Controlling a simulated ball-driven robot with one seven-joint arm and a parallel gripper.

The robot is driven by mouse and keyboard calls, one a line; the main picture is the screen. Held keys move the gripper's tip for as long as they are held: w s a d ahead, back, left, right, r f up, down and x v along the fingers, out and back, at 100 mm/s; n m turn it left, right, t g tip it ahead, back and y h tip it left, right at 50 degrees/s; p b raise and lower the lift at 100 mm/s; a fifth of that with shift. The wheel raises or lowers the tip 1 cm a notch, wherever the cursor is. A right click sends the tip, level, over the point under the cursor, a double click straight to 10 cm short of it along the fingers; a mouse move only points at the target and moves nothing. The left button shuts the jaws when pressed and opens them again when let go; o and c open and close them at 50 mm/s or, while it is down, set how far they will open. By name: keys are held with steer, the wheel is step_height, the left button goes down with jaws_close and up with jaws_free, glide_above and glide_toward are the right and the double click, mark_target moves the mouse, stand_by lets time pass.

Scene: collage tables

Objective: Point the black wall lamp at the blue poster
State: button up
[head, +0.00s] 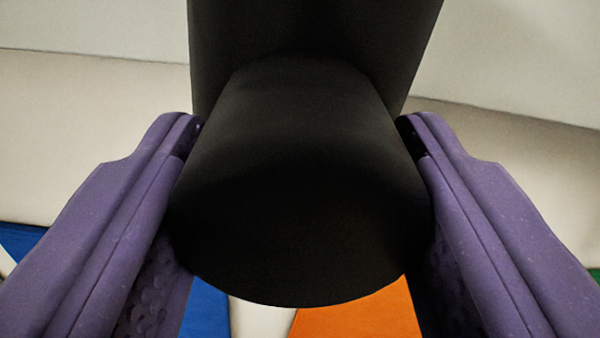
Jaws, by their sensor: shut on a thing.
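The black wall lamp (300,190) fills the middle of the head view. Its rounded head lies between the two purple fingers of my gripper (303,150), and a wider black part (310,35) rises behind it to the top edge. My gripper is shut on the lamp head, one finger on each side. A blue patch (205,308), which may be the blue poster, shows at the bottom left behind the left finger. Most of it is hidden. The lamp's face and the direction of its light cannot be seen.
An orange patch (357,318) shows at the bottom, right of the blue one, with a pale strip (258,318) between them. A sliver of green (594,273) is at the right edge. Pale wall surfaces (510,60) lie behind.

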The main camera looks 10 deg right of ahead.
steer(key=shift+f+m+b, duration=0.2)
steer(key=shift+m+b, duration=0.3)
steer(key=shift+m, duration=0.2)
steer(key=m, duration=0.3)
steer(key=shift+r, duration=0.15)
steer(key=o, duration=1.5)
steer(key=s+b, duration=0.1)
steer(key=s, duration=0.6)
steer(key=shift+s, duration=0.4)
